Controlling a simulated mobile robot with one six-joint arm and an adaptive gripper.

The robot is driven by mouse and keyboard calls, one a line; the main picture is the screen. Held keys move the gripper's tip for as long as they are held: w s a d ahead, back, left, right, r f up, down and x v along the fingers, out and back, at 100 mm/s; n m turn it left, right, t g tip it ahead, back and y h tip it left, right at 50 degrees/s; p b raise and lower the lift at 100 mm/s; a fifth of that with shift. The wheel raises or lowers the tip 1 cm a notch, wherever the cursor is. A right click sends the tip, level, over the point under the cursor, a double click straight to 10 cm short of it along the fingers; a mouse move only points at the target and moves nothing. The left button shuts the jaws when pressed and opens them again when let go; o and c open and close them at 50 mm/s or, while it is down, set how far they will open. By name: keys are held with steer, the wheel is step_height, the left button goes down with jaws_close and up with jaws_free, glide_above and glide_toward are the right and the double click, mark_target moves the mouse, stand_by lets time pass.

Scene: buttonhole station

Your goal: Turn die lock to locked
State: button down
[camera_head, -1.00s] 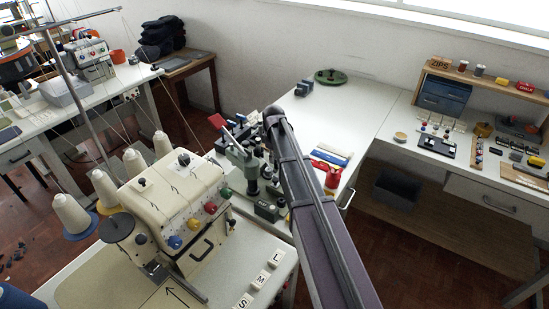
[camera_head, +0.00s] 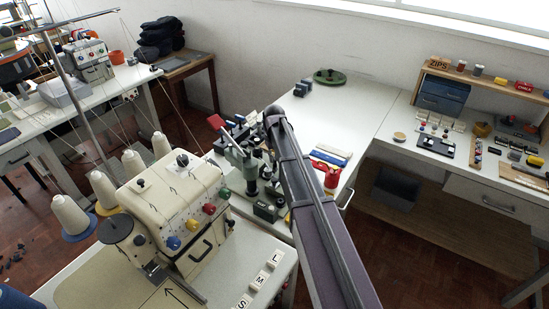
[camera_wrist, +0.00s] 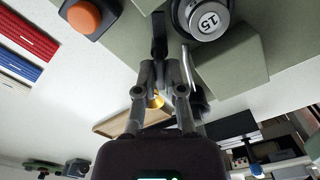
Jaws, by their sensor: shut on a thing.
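The green buttonhole machine (camera_head: 250,165) stands on the white table in the head view, partly hidden behind my arm. In the wrist view its green body (camera_wrist: 230,70) fills the upper right. A round die marked 15 (camera_wrist: 208,18) sits at the top. A black lever (camera_wrist: 159,35), which looks like the die lock, points up the picture beside the die. My gripper (camera_wrist: 166,72) has its fingers closed together at the lower end of this lever. The contact itself is partly hidden by the fingers. In the head view my gripper is hidden behind my arm.
A thin metal rod (camera_wrist: 187,65) is close to the right finger. An orange button on a black box (camera_wrist: 85,18) is at the upper left. Red and blue strips (camera_wrist: 20,65) lie on the table. The cream overlocker (camera_head: 170,205) stands in front of the green machine.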

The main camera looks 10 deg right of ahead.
steer(key=m, duration=0.5)
steer(key=shift+w+d+m, duration=0.1)
steer(key=shift+d+m, duration=0.2)
steer(key=m, duration=0.5)
steer(key=shift+d, duration=0.2)
steer(key=shift+m, duration=0.3)
steer(key=c, duration=0.7)
jaws_free()
steer(key=shift+c, duration=0.2)
steer(key=shift+s, duration=0.2)
steer(key=shift+r, duration=0.15)
